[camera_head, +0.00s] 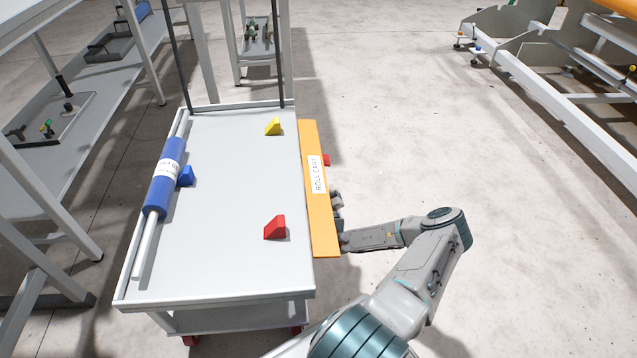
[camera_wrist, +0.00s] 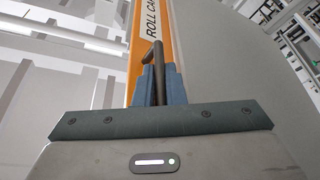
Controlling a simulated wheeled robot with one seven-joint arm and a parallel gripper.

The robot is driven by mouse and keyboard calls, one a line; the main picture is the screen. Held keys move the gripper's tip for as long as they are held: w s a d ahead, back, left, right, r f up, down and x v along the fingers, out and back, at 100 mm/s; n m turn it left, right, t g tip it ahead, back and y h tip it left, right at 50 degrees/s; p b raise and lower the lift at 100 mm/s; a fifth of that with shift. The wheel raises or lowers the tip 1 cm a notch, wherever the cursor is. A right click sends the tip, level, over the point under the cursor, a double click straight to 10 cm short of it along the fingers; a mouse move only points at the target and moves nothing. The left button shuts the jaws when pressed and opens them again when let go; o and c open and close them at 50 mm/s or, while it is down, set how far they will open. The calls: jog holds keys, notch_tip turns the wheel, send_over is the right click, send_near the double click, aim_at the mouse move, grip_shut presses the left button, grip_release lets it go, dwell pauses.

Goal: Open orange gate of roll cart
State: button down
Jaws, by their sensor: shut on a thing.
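The roll cart (camera_head: 215,270) is a grey flat-topped cart in the middle of the head view. Its orange gate (camera_head: 311,150), labelled "ROLL CART", stands along the cart's right edge. In the wrist view the gate (camera_wrist: 139,60) rises behind a dark bar-shaped handle (camera_wrist: 159,60). My gripper (camera_head: 338,215) reaches in from the right at the gate's outer side. In the wrist view its blue-grey fingers (camera_wrist: 160,88) are shut around the handle. In the head view the fingers are small and partly hidden by the gate.
On the cart top are a blue roll (camera_head: 164,178) on a white rod, a blue wedge (camera_head: 186,176), a yellow wedge (camera_head: 273,127) and a red wedge (camera_head: 275,228). A shelf rack (camera_head: 30,195) stands left. Open floor (camera_head: 530,230) lies to the right.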

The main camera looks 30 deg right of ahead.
jog(key=shift+w+a+f+m+g+h+b, duration=0.4)
jog(key=shift+m+h, duration=0.45)
jog(key=shift+m, duration=0.85)
jog(key=shift+w+a+f+m+g+h+b, duration=0.15)
jog(key=shift+a+m+h+b, duration=0.3)
jog(key=shift+m+h, duration=0.85)
jog(key=shift+w+a+f+m+g+h+b, duration=0.3)
jog(key=shift+a+m+h, duration=0.2)
jog(key=shift+m, duration=1.6)
jog(key=shift+s+a, duration=0.1)
jog(key=c, duration=1.8)
grip_release()
